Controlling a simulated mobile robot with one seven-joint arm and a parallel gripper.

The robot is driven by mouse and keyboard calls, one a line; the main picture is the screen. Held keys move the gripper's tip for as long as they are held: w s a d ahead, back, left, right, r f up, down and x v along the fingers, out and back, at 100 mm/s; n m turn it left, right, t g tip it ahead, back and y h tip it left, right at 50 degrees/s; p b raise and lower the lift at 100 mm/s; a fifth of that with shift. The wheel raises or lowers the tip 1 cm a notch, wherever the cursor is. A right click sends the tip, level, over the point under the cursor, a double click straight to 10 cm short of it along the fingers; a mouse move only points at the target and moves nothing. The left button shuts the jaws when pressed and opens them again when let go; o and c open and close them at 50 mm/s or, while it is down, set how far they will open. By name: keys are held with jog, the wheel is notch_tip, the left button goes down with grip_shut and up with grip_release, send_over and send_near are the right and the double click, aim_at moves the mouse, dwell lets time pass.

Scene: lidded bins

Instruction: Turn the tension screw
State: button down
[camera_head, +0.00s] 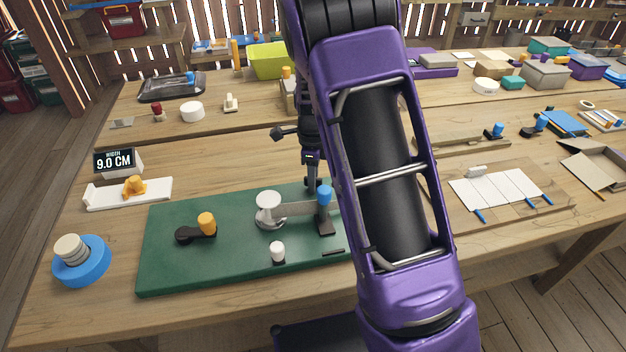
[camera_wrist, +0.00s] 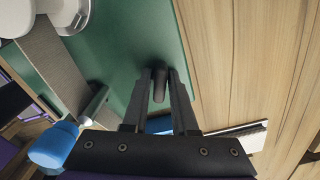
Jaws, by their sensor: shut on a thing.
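A green board (camera_head: 170,265) lies on the bench and also fills the upper left of the wrist view (camera_wrist: 125,35). My gripper (camera_head: 312,182) points down at the board's far edge. In the wrist view my gripper (camera_wrist: 160,82) has its two dark fingers closed around a small dark upright knob (camera_wrist: 159,88), which looks like the tension screw. A grey band (camera_head: 297,209) runs from a round white-topped post (camera_head: 268,203) to a blue-handled dark lever (camera_head: 324,200). The band (camera_wrist: 50,65) and blue handle (camera_wrist: 52,145) lie left of the fingers in the wrist view.
An orange-handled crank (camera_head: 206,224) and a small white knob (camera_head: 277,251) are on the board. A display reading 9.0 cm (camera_head: 115,161) stands beyond its left side. A blue round base (camera_head: 95,265) sits at left. Bare bench lies behind the board.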

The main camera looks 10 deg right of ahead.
jog(key=c, duration=1)
grip_release()
jog(key=shift+o, duration=0.2)
jog(key=shift+r+p, duration=2.1)
jog(key=shift+r, duration=0.45)
